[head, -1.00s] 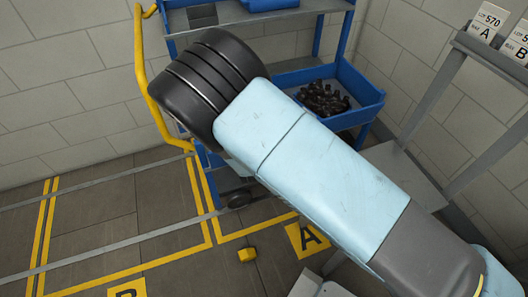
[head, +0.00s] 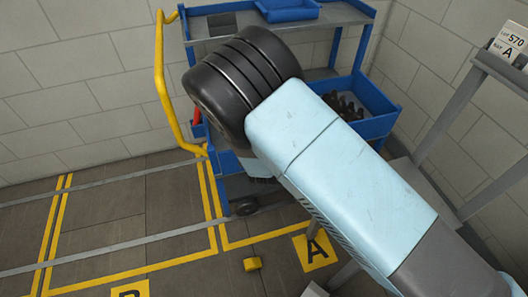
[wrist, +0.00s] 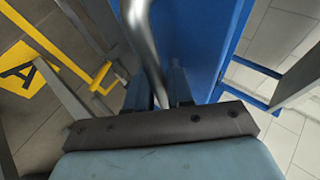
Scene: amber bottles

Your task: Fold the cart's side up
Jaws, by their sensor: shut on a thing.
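The blue cart (head: 345,50) stands at the back against the wall, with a yellow push handle (head: 160,75) at its left. My arm crosses in front of it and hides much of its middle and lower side. In the wrist view my gripper (wrist: 160,90) has its two fingers on either side of a silver metal bar (wrist: 142,35), shut on it. A flat blue panel (wrist: 200,45), apparently the cart's side, runs right beside the bar. In the head view the fingers and the bar are hidden behind my arm. The panel's exact tilt cannot be told.
A blue bin (head: 376,126) of dark bottles (head: 345,105) sits on the cart's right; a blue tray (head: 288,10) is on top. A grey rack (head: 470,85) with lot signs stands at right. Floor at left is clear.

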